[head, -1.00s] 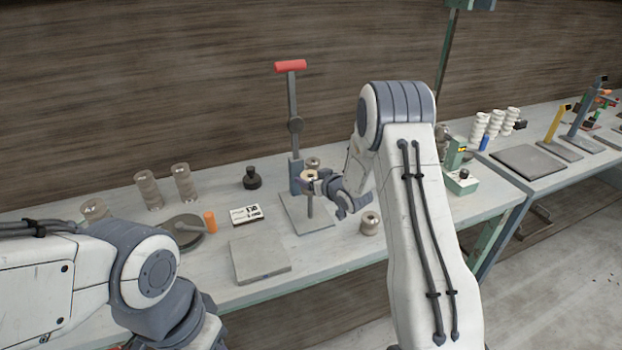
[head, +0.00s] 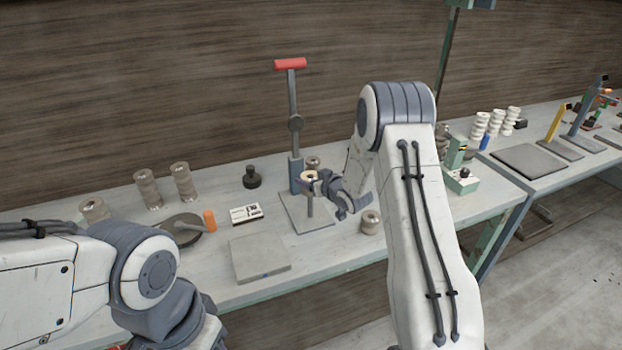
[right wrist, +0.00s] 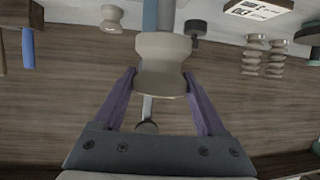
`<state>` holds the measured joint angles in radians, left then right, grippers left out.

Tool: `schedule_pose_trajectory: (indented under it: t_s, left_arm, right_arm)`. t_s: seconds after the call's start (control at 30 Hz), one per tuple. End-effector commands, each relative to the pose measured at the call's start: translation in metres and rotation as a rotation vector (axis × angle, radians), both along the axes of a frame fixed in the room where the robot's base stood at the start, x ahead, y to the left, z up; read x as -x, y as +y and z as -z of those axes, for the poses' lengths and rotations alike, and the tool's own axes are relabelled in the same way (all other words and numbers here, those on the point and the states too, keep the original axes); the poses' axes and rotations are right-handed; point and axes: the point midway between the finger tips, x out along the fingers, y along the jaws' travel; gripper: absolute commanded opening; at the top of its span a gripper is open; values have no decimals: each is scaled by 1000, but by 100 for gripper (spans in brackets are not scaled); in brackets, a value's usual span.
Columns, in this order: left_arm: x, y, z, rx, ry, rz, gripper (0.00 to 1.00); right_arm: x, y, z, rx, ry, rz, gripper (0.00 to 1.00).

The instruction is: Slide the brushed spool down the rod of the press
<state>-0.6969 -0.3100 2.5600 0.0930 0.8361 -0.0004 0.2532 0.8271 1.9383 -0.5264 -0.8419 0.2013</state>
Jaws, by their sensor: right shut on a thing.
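The press stands mid-bench, with a red handle (head: 290,64), a grey column (head: 295,175) and a flat base plate (head: 291,216). A short upright rod (head: 310,208) rises from the plate. My right gripper (head: 312,180) is shut on a pale spool (head: 308,176) at the rod's upper end. In the right wrist view the spool (right wrist: 162,62) sits upright between the two purple fingers. The rod shows below the spool; its top is hidden, so I cannot tell how far the spool is around it. My left gripper is out of view; only my left arm shows.
Stacked spools (head: 183,182), a black knob (head: 252,178), a label card (head: 246,214), an orange cylinder (head: 209,220) and a grey slab (head: 259,260) are to the left.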

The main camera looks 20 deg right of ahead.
Motion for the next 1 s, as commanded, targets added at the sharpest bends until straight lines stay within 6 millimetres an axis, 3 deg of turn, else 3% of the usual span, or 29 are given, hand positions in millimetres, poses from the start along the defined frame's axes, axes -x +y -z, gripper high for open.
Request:
schedule_pose_trajectory:
  t_s: [1.0]
  left_arm:
    - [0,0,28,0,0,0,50]
  right_arm:
    - [-1,0,31,0,-3,0,1]
